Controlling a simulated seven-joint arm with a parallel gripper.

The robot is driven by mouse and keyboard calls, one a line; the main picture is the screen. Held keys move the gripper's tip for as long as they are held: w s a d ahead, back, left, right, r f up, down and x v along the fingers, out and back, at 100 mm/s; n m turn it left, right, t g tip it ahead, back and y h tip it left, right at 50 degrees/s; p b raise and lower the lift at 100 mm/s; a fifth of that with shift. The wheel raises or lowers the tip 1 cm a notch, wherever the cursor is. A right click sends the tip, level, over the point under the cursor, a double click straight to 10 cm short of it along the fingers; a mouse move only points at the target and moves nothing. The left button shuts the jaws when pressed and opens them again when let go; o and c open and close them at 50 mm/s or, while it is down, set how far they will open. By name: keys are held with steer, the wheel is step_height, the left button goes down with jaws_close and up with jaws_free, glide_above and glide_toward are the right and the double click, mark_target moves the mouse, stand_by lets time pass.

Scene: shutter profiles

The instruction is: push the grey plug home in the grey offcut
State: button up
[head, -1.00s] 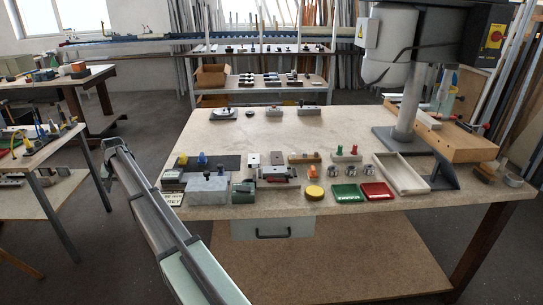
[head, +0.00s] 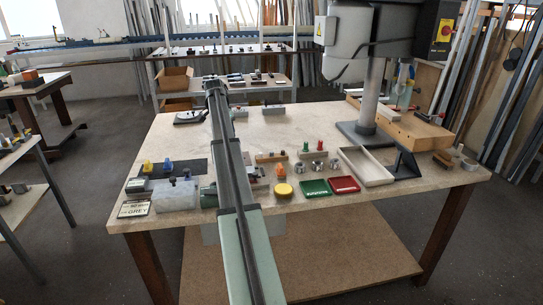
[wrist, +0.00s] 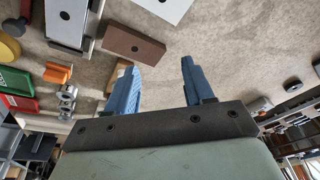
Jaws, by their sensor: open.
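My gripper (wrist: 157,68) is open and empty, its two blue fingers spread above the bench. In the wrist view, a pale grey block (wrist: 84,18) with a dark round spot on its top lies at the upper left; it may be the grey offcut. Beside it are a brown block (wrist: 135,44) and a whitish block (wrist: 178,9), each with a similar dark spot. I cannot tell whether these spots are holes or plugs, and I cannot single out the grey plug. In the head view my arm covers the middle of the bench, hiding most of these blocks.
An orange piece (head: 281,172), yellow disc (head: 283,190), green tray (head: 315,187) and red tray (head: 344,184) lie along the front. A pale box (head: 175,196) stands left, by a sign reading GREY (head: 134,209). A machine column (head: 372,92) rises right.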

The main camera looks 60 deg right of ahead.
steer(key=s+d+r+m+g, duration=0.2)
steer(key=s+d+r+m, duration=0.15)
steer(key=s+d, duration=0.8)
glide_above(272, 155)
steer(key=f, duration=0.6)
steer(key=w+f, duration=0.1)
steer(key=f, duration=0.2)
steer(key=shift+a, duration=0.2)
steer(key=shift+w+x, duration=0.15)
steer(key=shift+x, duration=1.15)
steer(key=shift+w+x, duration=0.1)
steer(key=shift+x, duration=1.2)
steer(key=shift+a+f, duration=0.1)
steer(key=shift+a, duration=0.1)
steer(key=shift+c, duration=0.3)
jaws_close()
